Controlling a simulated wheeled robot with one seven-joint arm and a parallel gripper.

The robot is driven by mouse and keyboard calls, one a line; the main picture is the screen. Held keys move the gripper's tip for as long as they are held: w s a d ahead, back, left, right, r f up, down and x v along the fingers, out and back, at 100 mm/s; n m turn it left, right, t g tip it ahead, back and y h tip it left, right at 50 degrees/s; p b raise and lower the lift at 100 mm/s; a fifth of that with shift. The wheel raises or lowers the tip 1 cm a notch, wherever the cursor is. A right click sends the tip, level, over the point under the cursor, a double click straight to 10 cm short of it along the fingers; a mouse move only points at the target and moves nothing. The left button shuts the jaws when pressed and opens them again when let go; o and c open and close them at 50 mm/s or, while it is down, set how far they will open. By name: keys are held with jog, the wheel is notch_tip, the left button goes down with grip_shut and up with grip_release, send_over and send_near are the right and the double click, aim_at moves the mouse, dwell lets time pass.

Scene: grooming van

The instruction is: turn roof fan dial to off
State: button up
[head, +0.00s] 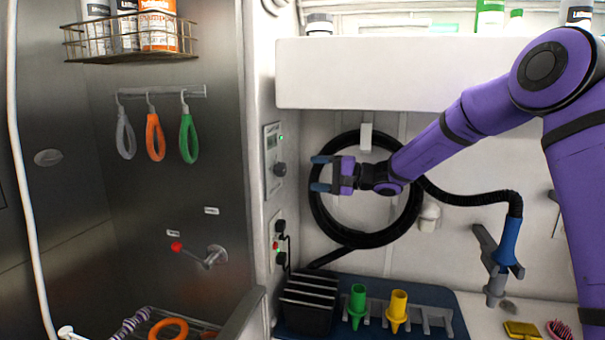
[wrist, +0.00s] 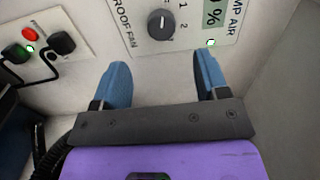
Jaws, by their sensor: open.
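The roof fan dial (wrist: 162,24) is a dark round knob on a pale wall panel, with "ROOF FAN", "1" and "2" printed around it in the wrist view. Its exact setting is too small to read surely. In the head view the dial (head: 280,169) sits low on the panel (head: 273,150), left of my gripper (head: 321,173). My gripper's blue fingers are open and empty, pointing at the wall. In the wrist view the dial lies ahead of the gap between the fingertips (wrist: 161,62), apart from both.
A display (wrist: 215,12) and a lit green light (wrist: 211,42) are beside the dial. Below it, a socket plate (head: 278,242) holds black plugs and a red switch. A coiled black hose (head: 316,210) hangs behind my gripper. A white cabinet (head: 400,72) overhangs above.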

jog(key=shift+s+d, duration=0.2)
jog(key=shift+d, duration=0.45)
jog(key=s+d+r+n+g+h, duration=0.15)
jog(key=s+h, duration=0.25)
jog(key=s, duration=0.6)
jog(key=s+d+r+n+g+h, duration=0.1)
jog(key=s+r+n+g+h, duration=0.15)
jog(key=s, duration=0.85)
jog(key=s+d+t+h, duration=0.1)
jog(key=s+d+h, duration=0.4)
jog(key=s+d, duration=0.3)
jog(key=s+d+f+t+h, duration=0.1)
jog(key=s+d+h, duration=0.4)
jog(key=s, duration=1.2)
jog(key=d+t, duration=0.1)
jog(key=d, duration=0.2)
jog(key=shift+d, duration=0.4)
jog(key=shift+w+h, duration=0.1)
jog(key=shift+h, duration=0.15)
